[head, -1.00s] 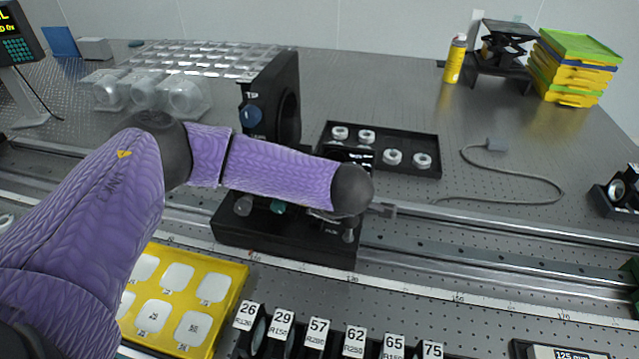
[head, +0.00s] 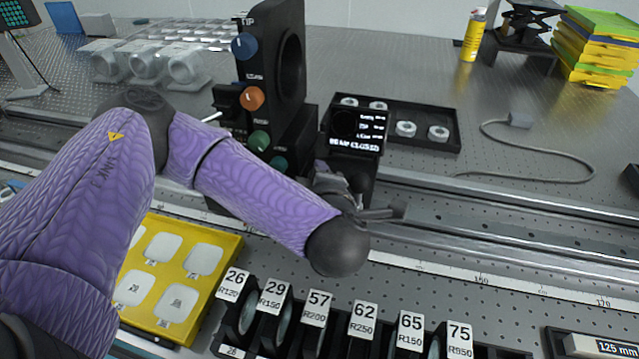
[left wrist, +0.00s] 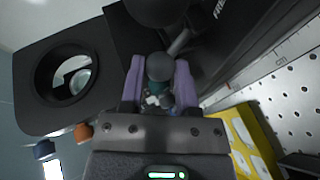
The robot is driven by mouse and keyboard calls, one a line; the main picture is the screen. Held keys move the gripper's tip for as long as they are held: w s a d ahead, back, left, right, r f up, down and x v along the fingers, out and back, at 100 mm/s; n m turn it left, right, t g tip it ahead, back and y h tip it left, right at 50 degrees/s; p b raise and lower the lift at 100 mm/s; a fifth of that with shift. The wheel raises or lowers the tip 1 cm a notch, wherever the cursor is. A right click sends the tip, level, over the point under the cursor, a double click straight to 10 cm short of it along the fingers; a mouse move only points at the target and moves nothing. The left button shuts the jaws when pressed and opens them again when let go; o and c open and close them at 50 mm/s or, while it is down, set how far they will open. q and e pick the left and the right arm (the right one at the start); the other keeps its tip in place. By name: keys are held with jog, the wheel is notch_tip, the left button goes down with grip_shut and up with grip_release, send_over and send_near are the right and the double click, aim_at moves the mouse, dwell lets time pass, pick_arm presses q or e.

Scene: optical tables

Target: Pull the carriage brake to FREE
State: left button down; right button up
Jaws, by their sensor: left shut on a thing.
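The carriage carries a tall black mount (head: 292,60) with a round opening and blue, orange and green knobs. It stands on the rail in the head view, its lower part hidden behind my left arm. In the left wrist view, the brake lever (left wrist: 160,66) is a dark round knob on a short shaft, beside the partly visible lettering FREE (left wrist: 218,8). My left gripper (left wrist: 158,82) has its purple fingers on either side of the knob and is shut on it. In the head view my arm hides this grip. My right gripper is not in view.
A small screen (head: 357,128) stands right of the mount, before a black tray (head: 440,140) of round parts. A yellow tray (head: 232,248) and a row of numbered lenses (head: 320,310) lie in front of the rail (head: 480,226). The rail is clear to the right.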

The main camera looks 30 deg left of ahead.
pick_arm(q)
jog(key=shift+c, duration=1.7)
grip_release()
jog(key=shift+s+d, duration=0.1)
jog(key=p+v, duration=0.9)
jog(key=p, duration=0.1)
jog(key=shift+s, duration=0.25)
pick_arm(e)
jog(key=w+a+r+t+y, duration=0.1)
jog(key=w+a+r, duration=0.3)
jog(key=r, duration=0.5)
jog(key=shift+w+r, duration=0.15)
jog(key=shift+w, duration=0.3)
pick_arm(q)
jog(key=shift+d+r, duration=0.1)
jog(key=shift+d, duration=0.05)
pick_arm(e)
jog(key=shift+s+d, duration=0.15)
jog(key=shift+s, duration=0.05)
